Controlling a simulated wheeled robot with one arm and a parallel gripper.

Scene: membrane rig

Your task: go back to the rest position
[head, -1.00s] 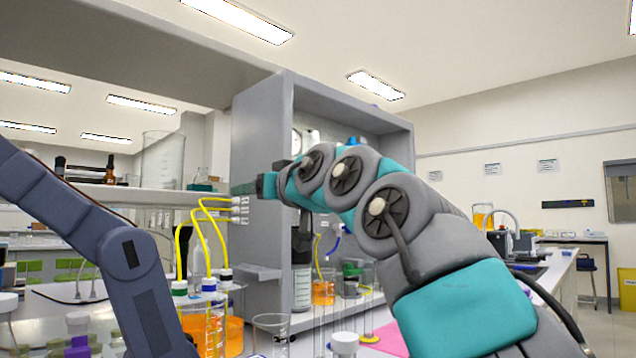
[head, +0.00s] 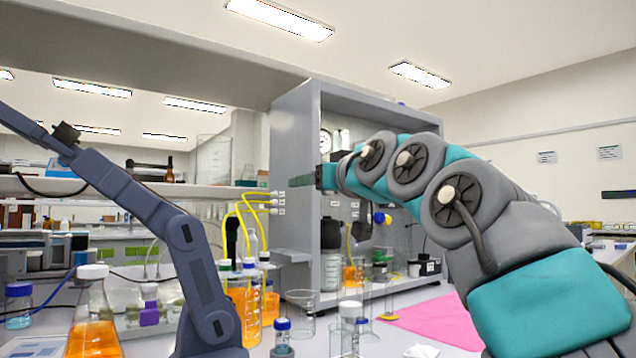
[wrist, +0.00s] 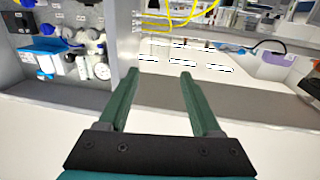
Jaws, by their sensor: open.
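My gripper shows in the wrist view (wrist: 156,95) with its two green fingers spread apart and nothing between them. In the head view my teal and grey arm reaches in from the lower right, and the green end of it (head: 325,176) is at the front side edge of the grey membrane rig cabinet (head: 296,190). Whether it touches the cabinet I cannot tell. In the wrist view the cabinet's grey wall and its fittings lie to the left of the fingers.
Yellow tubes (head: 243,212) run from the cabinet's side to bottles of orange liquid (head: 240,305). A dark blue jointed arm (head: 185,240) stands at the left. An orange-filled flask (head: 93,320) is at the lower left. A pink mat (head: 440,318) lies on the bench.

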